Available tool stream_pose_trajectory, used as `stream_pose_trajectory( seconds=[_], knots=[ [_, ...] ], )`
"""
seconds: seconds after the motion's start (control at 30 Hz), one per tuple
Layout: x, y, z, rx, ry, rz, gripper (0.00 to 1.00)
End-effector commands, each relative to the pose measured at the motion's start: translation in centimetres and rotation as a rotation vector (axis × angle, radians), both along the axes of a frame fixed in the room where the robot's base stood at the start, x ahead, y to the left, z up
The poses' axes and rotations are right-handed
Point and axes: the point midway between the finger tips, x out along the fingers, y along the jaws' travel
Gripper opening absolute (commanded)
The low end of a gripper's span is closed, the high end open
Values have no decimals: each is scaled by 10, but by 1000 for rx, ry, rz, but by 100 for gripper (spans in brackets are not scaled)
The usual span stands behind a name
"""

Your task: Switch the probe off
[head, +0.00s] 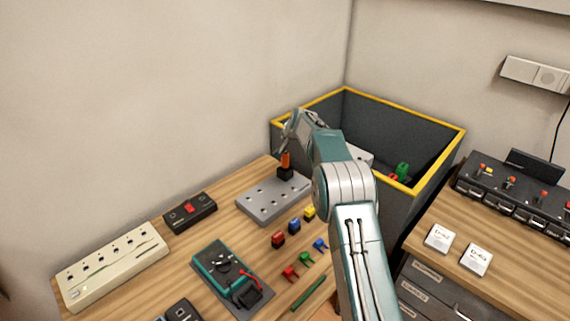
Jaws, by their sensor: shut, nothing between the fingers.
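My gripper (286,146) is small in the head view, at the far end of my arm. It is shut and empty, with its tips just above or beside an upright orange stick (286,160). I cannot tell whether they touch. The orange stick has a black block (285,173) at its foot, at the back of a grey plate with holes (262,203). A teal device (218,262) with a dial and a red lead sits on a dark base nearer the front. I cannot tell for certain which of these is the probe, and no switch state is readable.
A cream power strip (112,267) and a black box with a red button (190,211) lie at left. Several coloured blocks and clips, including a red block (278,240), lie mid-table. A dark yellow-rimmed bin (400,112) stands behind. A second bench (520,255) is at right.

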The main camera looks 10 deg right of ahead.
Motion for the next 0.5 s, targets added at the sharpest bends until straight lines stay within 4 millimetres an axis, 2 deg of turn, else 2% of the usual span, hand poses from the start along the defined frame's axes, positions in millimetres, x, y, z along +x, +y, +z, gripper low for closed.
stream_pose_trajectory(
  seconds=[0.3, 0.5],
  knots=[
    [0, 0, 29, 0, -3, 1, 0],
    [0, 0, 40, -1, -1, 0, 0]
  ],
)
